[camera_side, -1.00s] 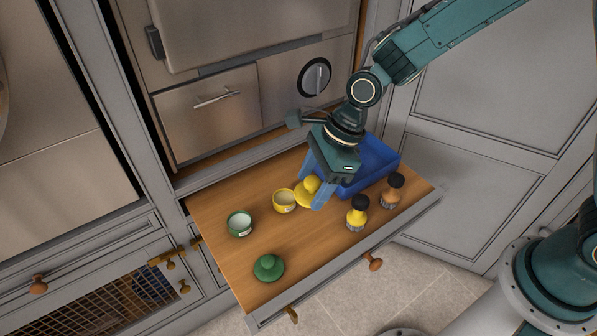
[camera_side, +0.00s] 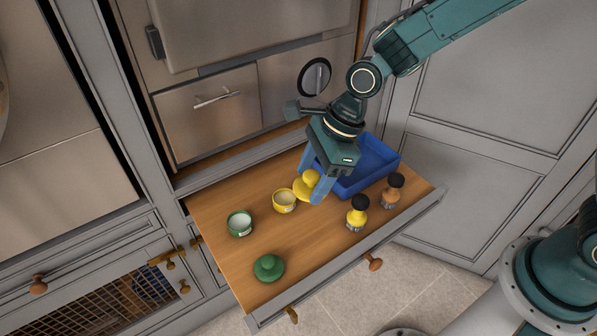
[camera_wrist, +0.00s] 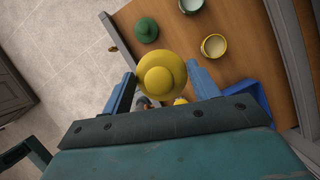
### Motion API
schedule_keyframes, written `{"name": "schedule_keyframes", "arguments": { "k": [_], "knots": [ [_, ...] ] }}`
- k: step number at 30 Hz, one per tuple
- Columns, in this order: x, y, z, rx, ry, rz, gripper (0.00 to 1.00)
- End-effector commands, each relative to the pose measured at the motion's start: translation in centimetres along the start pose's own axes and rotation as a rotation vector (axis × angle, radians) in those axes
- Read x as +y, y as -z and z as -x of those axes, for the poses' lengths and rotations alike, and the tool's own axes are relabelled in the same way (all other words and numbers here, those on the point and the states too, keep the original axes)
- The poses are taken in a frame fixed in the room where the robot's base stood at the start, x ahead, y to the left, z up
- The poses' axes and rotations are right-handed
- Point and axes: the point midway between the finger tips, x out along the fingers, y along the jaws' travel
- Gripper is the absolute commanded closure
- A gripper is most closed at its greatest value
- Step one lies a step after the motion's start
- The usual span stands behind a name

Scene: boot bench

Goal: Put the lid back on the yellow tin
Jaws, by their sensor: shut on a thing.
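The yellow lid (camera_side: 306,187), with a round knob, is held between the blue fingers of my gripper (camera_side: 316,183). In the wrist view the lid (camera_wrist: 161,75) sits between both fingertips of my gripper (camera_wrist: 162,82). It looks raised a little above the wooden surface. The yellow tin (camera_side: 284,203) stands open and upright just left of the lid in the side view; it also shows in the wrist view (camera_wrist: 214,47). The tin's pale inside is visible, and the lid is beside it, not over it.
An open green tin (camera_side: 240,224) and a green lid (camera_side: 268,268) are to the left in the drawer (camera_side: 215,207). A blue tray (camera_side: 392,158) stands behind my gripper.

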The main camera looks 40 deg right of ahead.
Motion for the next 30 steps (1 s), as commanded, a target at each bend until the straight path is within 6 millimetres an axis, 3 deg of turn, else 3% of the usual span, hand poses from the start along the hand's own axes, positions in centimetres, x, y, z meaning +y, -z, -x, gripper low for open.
{"name": "schedule_keyframes", "arguments": {
  "k": [8,21,30],
  "knots": [
    [-2.8,-0.1,-1.8,0.002,-0.002,-0.003,0.61],
    [-10.5,0.8,-7.4,0.001,-0.002,0.001,0.61],
    [-13.2,1.6,-9.7,-0.001,-0.002,0.005,0.61]
  ]
}}
